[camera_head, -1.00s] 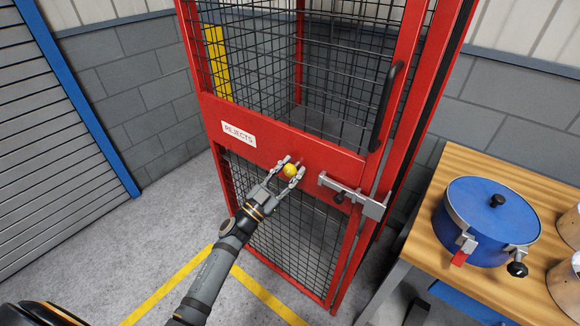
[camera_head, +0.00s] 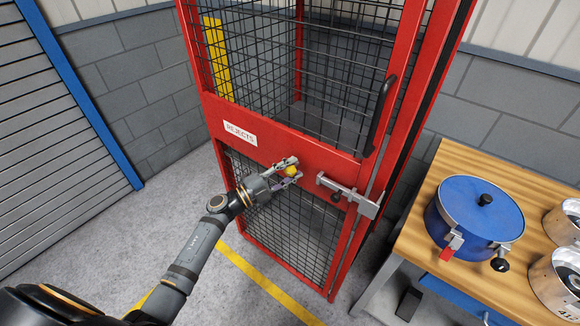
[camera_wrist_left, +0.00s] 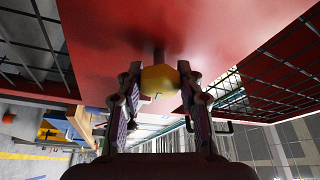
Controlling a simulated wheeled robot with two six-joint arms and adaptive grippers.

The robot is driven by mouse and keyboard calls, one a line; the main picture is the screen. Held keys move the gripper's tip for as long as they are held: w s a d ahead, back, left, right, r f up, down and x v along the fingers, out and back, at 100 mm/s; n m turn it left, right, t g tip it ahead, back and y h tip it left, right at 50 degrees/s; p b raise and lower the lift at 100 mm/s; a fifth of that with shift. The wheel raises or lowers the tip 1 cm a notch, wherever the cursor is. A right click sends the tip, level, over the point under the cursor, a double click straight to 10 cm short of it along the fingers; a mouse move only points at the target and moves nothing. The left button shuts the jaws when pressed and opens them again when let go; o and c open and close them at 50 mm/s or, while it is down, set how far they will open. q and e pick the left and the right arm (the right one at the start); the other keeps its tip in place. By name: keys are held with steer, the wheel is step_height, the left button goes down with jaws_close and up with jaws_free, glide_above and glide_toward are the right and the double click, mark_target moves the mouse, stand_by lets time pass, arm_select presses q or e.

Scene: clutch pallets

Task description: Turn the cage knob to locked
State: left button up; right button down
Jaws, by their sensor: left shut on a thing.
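The red cage (camera_head: 330,157) stands ahead with mesh panels and a "REJECTS" label on its crossbar. The yellow knob (camera_head: 291,171) sticks out from the crossbar, and in the left wrist view the knob (camera_wrist_left: 160,79) shows on a short stem between the fingers. My left gripper (camera_head: 290,172) is shut on the knob, its fingers on either side of it; the left gripper (camera_wrist_left: 160,90) also shows in the wrist view. The knob's lock marking cannot be read. My right gripper is not in view.
A metal sliding bolt (camera_head: 350,195) sits right of the knob on the cage door, below a black handle (camera_head: 382,115). A wooden table (camera_head: 425,235) at the right carries a blue lidded pot (camera_head: 475,210) and metal cans (camera_head: 560,285). The grey floor at the left is clear.

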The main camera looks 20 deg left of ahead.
arm_select(q)
steer(key=shift+m+g+p, duration=0.4)
steer(key=shift+m+p, duration=0.05)
steer(key=shift+m, duration=0.55)
steer(key=o, duration=1.2)
steer(key=v, duration=1.2)
steer(key=shift+r, duration=0.15)
